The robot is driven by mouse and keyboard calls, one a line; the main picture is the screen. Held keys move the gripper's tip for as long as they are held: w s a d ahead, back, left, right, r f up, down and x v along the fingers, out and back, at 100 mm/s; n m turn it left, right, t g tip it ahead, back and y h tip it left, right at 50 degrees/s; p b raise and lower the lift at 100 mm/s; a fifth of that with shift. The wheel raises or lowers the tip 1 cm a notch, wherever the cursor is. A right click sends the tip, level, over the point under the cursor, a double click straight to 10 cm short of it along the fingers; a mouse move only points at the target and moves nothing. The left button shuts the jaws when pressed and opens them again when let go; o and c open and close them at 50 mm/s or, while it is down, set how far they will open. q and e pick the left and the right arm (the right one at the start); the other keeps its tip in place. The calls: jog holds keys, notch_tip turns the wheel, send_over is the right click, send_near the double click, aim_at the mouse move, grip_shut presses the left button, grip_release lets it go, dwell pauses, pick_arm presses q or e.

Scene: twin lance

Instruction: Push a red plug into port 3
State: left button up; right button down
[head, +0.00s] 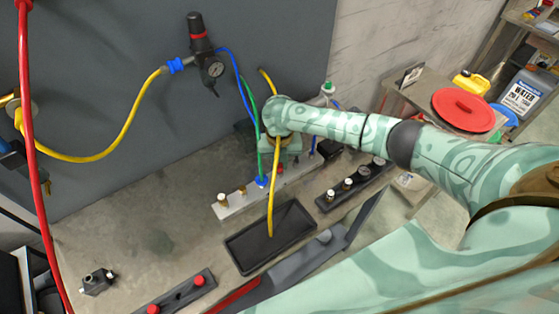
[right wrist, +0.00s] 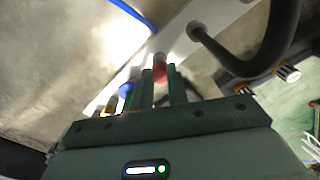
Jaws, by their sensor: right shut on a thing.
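My right gripper (head: 281,150) is over the pale port block (head: 232,207) in the head view, and its arm comes in from the right. In the right wrist view its fingers (right wrist: 162,88) are shut on a red plug (right wrist: 160,68). The plug's far end is at the face of the pale block (right wrist: 180,38). I cannot tell how deep it sits, and no port number is readable. In the head view the gripper hides most of this plug. Two other red plugs (head: 198,281) stand in a dark rack at the lower left. My left gripper is not in view.
Brass fittings (head: 242,190) and a blue-collared hose fitting (head: 262,181) stand on the block left of my gripper. Yellow, green and blue hoses hang close by. A black tray (head: 235,258) lies in front. A black rack (head: 325,204) with knobs is at the right.

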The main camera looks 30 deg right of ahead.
aim_at(280, 166)
jog(key=shift+f, duration=0.25)
jog(key=c, duration=1.3)
grip_release()
notch_tip(280, 166, up, 16)
jog(key=p, duration=0.4)
